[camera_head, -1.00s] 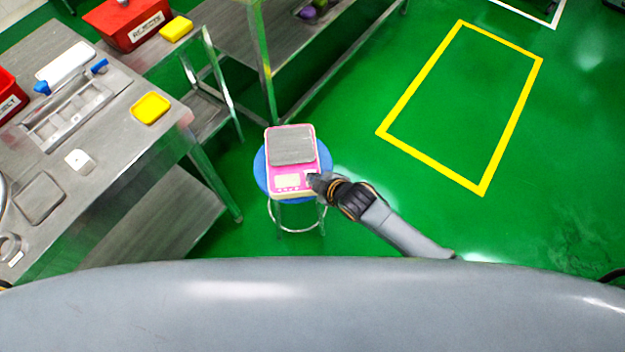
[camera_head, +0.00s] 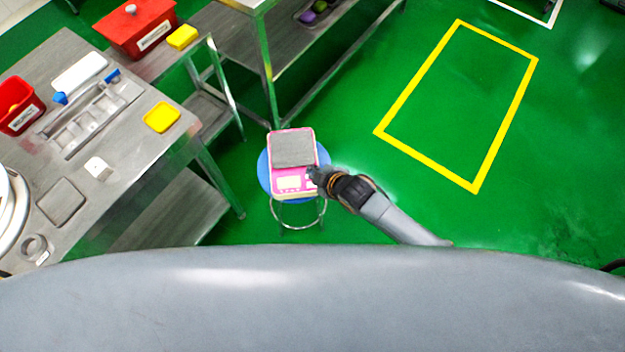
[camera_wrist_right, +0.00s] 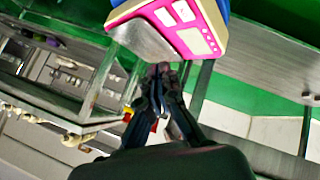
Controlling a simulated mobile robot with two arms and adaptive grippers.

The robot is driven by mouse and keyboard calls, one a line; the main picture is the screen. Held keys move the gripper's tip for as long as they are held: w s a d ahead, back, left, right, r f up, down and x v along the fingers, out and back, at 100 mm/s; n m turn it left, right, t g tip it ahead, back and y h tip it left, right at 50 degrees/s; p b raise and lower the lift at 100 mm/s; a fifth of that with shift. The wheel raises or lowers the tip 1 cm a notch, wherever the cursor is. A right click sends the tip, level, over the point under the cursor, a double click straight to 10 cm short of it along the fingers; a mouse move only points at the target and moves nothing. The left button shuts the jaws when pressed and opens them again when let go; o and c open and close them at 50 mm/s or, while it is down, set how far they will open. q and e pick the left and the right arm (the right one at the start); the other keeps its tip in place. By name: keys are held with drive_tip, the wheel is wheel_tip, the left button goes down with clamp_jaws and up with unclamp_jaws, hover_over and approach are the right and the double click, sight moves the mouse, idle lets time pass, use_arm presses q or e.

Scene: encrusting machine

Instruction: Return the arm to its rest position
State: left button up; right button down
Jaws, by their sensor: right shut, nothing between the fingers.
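My right arm reaches in from the lower right in the head view. Its gripper (camera_head: 316,174) is at the right front corner of a pink scale (camera_head: 292,182) with a grey weighing plate. The scale sits on a blue round stool (camera_head: 264,175). In the right wrist view the fingers (camera_wrist_right: 163,72) are shut and empty, with the scale (camera_wrist_right: 180,25) just beyond and above them. I cannot tell whether the fingertips touch the scale. My left gripper is not in view.
A steel table (camera_head: 150,150) on the left carries a yellow tray (camera_head: 162,117), a red bin (camera_head: 20,106) and a machine part. Another red bin (camera_head: 135,28) stands behind. Open green floor (camera_head: 455,105) with a yellow outline lies to the right.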

idle(0.4)
drive_tip(key=s+d+f+m+g+h, duration=0.15)
drive_tip(key=s+d+f+m, duration=0.25)
drive_tip(key=s+d+f, duration=0.4)
drive_tip(key=s+d+f+m+g+h, duration=0.1)
drive_tip(key=s+d+f+m+h, duration=0.2)
drive_tip(key=d+f, duration=0.5)
drive_tip(key=s+d+f+m+g, duration=0.1)
drive_tip(key=s+f, duration=0.3)
drive_tip(key=s, duration=0.4)
drive_tip(key=s+d+f+m+g, duration=0.1)
drive_tip(key=s+d+f+m, duration=0.2)
drive_tip(key=s, duration=0.6)
drive_tip(key=s+d+f+m+g, duration=0.1)
drive_tip(key=s+f, duration=0.3)
drive_tip(key=s, duration=0.5)
drive_tip(key=shift+d+f+m+g+h, duration=0.35)
drive_tip(key=shift+d+m, duration=0.35)
drive_tip(key=shift+d, duration=0.15)
drive_tip(key=shift+s, duration=0.1)
